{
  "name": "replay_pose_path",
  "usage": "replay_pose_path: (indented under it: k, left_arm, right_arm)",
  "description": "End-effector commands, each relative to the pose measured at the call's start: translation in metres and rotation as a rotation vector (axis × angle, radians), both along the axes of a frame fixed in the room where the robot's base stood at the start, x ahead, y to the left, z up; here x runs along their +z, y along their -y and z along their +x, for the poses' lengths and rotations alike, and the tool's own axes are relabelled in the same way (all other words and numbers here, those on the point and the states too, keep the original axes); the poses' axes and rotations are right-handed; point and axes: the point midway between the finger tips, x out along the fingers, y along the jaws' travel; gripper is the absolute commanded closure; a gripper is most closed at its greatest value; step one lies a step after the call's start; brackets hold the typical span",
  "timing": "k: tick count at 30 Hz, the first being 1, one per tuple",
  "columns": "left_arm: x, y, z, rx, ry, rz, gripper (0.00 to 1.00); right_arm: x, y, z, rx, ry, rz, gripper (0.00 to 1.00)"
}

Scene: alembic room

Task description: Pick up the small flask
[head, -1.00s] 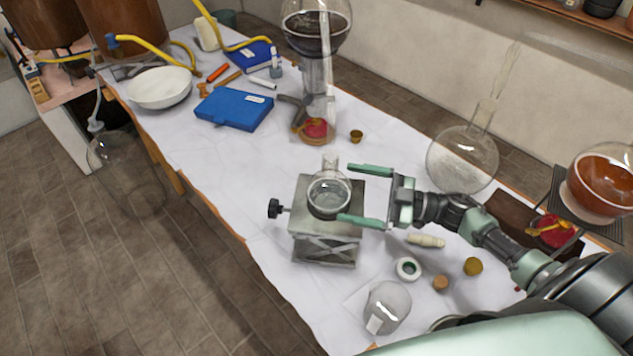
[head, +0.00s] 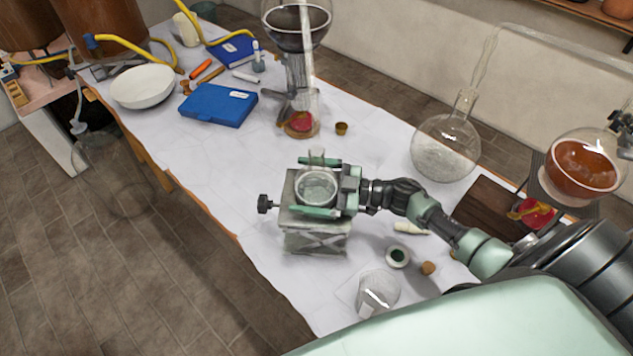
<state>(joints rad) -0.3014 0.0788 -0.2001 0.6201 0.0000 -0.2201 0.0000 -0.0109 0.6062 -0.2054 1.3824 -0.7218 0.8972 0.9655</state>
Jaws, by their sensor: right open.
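The small flask (head: 316,188) is clear glass with a short neck. It stands upright on a grey lab jack (head: 316,238) with a black knob on its left side. My right gripper (head: 318,186) reaches in from the right. Its two green fingers lie on either side of the flask, one at the far side and one at the near side. The jaws are open around the flask. Whether a finger touches the glass I cannot tell. My left gripper is not in view.
A blue case (head: 219,105) and white bowl (head: 143,87) are at the back left.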

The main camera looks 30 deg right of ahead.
Motion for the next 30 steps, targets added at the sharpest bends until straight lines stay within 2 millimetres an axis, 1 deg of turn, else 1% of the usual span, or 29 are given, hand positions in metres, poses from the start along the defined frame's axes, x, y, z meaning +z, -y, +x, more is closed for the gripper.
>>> replay_pose_path:
  k: [1, 2, 3, 5, 6, 7, 8, 20, 27, 30]
  left_arm:
    - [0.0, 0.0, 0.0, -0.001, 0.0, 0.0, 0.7]
    - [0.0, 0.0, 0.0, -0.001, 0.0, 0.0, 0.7]
    - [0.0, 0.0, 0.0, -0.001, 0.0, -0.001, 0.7]
    - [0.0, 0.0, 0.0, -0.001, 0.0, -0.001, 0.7]
    - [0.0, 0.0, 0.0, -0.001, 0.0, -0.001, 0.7]
    - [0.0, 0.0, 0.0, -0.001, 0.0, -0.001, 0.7]
    - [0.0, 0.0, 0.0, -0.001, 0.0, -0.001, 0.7]
    - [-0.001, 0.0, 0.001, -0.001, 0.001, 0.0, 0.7]
    - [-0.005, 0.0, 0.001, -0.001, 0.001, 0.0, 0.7]
    - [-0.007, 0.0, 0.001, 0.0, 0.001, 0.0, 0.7]
  right_arm:
    - [0.0, 0.0, 0.0, 0.0, 0.0, 0.0, 0.06]
    - [0.0, 0.0, 0.0, 0.0, 0.0, 0.0, 0.14]
    - [0.0, 0.0, 0.0, 0.0, 0.0, 0.0, 0.25]
    - [0.0, 0.0, 0.0, 0.0, 0.0, 0.0, 0.42]
    - [0.0, 0.0, 0.0, 0.0, 0.001, 0.001, 0.53]
    - [0.0, 0.0, 0.0, 0.0, 0.001, 0.001, 0.61]
    - [0.0, 0.0, 0.0, 0.0, 0.001, 0.001, 0.67]
    - [0.004, 0.001, 0.0, 0.001, 0.003, 0.001, 0.67]
    - [0.016, 0.0, 0.0, 0.002, 0.005, 0.001, 0.67]
    - [0.014, 0.004, -0.009, 0.0, 0.0, 0.0, 0.67]
